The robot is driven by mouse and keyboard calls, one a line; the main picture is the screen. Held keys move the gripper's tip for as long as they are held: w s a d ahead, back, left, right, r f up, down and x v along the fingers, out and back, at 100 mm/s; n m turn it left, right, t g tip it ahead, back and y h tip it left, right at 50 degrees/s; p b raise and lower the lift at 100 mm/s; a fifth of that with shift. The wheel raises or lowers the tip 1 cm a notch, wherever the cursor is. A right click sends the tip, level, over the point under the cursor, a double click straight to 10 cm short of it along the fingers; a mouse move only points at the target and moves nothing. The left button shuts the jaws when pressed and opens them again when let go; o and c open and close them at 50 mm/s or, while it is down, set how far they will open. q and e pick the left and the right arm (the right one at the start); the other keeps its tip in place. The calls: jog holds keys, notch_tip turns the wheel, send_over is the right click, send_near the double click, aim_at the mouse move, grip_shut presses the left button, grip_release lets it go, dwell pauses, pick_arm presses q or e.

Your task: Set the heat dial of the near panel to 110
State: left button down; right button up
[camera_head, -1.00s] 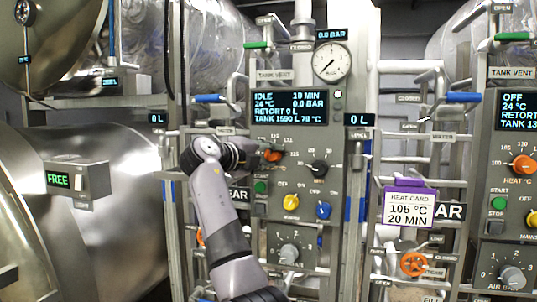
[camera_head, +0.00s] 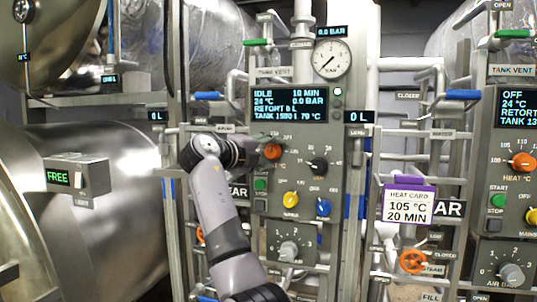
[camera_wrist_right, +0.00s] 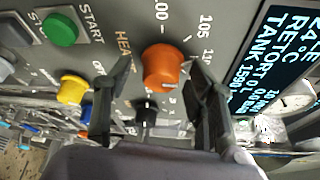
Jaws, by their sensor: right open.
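The near panel (camera_head: 262,208) is a grey upright box with a lit screen (camera_head: 290,104) that reads IDLE, 10 MIN, 24 °C, 0.0 BAR. Its heat dial (camera_head: 272,152) is an orange knob at the upper left below the screen. In the right wrist view the heat dial (camera_wrist_right: 164,68) shows near the marks 100 and 105, with a further mark partly hidden by a finger. I cannot tell its exact setting. My right gripper (camera_head: 256,151) is open at the dial, one finger on each side of it. I cannot tell whether the fingers touch it. My left gripper is not in view.
Below the heat dial are a green START button (camera_head: 260,184), a yellow knob (camera_head: 290,199) and a blue knob (camera_head: 323,207). A black knob (camera_head: 317,166) is to its right. A purple-topped heat card (camera_head: 408,204) reads 105 °C, 20 MIN. A second panel (camera_head: 515,205) stands at right.

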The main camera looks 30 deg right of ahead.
jog(key=shift+a, duration=0.1)
jog(key=v, duration=1.1)
jog(key=shift+a, duration=0.4)
jog(key=shift+s, duration=0.15)
